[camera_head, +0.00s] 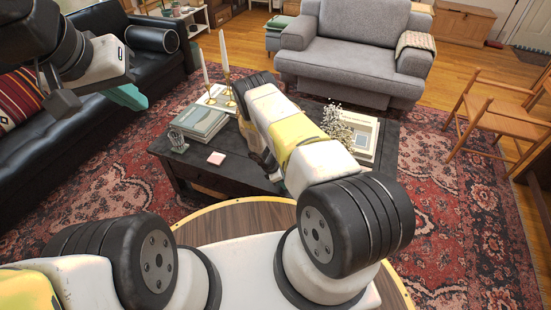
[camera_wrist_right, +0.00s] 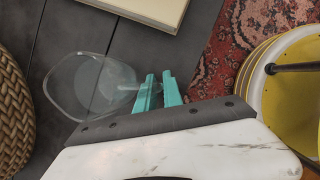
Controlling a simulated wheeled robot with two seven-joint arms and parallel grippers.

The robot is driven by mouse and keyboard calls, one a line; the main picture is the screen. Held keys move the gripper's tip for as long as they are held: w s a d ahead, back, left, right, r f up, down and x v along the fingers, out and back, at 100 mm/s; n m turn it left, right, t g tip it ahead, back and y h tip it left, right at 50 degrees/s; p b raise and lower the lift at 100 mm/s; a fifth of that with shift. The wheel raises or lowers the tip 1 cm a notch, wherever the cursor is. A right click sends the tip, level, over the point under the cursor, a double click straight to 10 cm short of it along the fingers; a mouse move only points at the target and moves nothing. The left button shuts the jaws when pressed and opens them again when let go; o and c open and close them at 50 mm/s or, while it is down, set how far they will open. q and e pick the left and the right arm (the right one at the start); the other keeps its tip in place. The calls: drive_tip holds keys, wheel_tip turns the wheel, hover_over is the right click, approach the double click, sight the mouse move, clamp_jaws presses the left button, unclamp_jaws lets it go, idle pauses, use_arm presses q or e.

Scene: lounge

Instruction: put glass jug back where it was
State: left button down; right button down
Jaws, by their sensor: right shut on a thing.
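The clear glass jug (camera_wrist_right: 88,88) shows in the right wrist view, over the dark coffee table's boards. My right gripper (camera_wrist_right: 160,92) has its teal fingers close together at the jug's right side, shut on it. I cannot tell whether the jug touches the table. In the head view my right arm hides the jug and most of that gripper. My left gripper (camera_head: 126,97) is at the upper left of the head view, above the rug beside the black sofa; one teal finger shows, and its opening cannot be made out.
The coffee table (camera_head: 228,178) holds stacked books (camera_head: 199,124), a small glass (camera_head: 178,141), candlesticks (camera_head: 229,92), a pink pad (camera_head: 216,158) and white flowers (camera_head: 336,126) by another book. A woven item (camera_wrist_right: 14,115) is left of the jug. A grey armchair (camera_head: 352,50) stands behind.

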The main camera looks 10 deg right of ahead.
drive_tip(key=c, duration=1.5)
unclamp_jaws()
drive_tip(key=shift+f, duration=0.15)
